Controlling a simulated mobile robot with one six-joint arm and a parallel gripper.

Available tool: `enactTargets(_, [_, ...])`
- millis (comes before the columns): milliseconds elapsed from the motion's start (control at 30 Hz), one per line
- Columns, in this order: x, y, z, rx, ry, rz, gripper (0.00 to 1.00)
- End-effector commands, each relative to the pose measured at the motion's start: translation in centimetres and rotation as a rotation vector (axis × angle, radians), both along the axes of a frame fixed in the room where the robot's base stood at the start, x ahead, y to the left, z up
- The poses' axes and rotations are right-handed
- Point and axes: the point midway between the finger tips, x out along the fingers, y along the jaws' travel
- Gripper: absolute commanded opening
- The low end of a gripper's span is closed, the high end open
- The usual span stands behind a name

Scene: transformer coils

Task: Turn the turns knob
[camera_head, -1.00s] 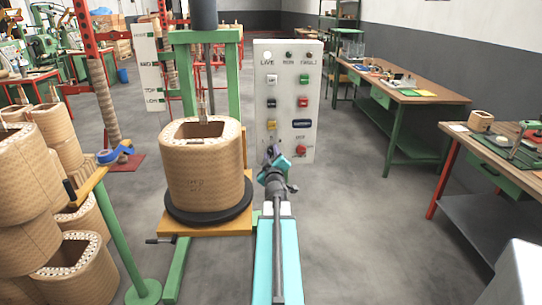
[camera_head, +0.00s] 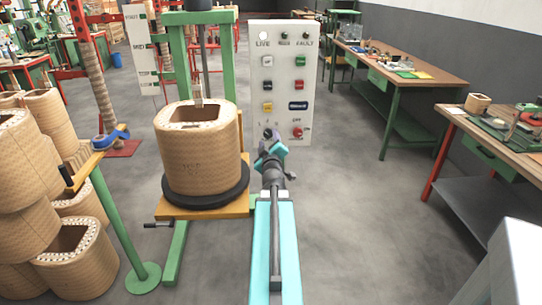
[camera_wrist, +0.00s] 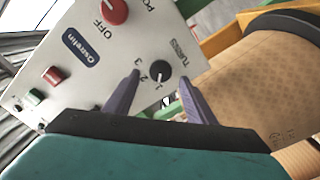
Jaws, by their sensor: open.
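The turns knob (camera_wrist: 160,69) is a round black knob on the lower part of the white control panel (camera_head: 283,75). I cannot tell whether the fingers reach the knob's depth; no contact shows. In the head view my gripper (camera_head: 268,137) is in front of the panel's lower left and hides the knob.
A large tan coil (camera_head: 198,150) stands on a black turntable left of my arm, close to the gripper in the wrist view. The red OFF knob (camera_wrist: 112,11) is near the turns knob. Workbenches (camera_head: 400,72) stand at the right, with clear floor between.

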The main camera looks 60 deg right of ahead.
Motion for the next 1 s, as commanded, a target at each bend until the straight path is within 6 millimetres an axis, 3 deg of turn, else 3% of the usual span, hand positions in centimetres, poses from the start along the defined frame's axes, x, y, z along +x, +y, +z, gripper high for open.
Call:
enactTargets(500, [-1.8,2.3,0.4,0.001,0.000,-0.002,0.50])
enactTargets(1000, [-1.6,2.6,0.3,0.004,0.000,0.011,0.50])
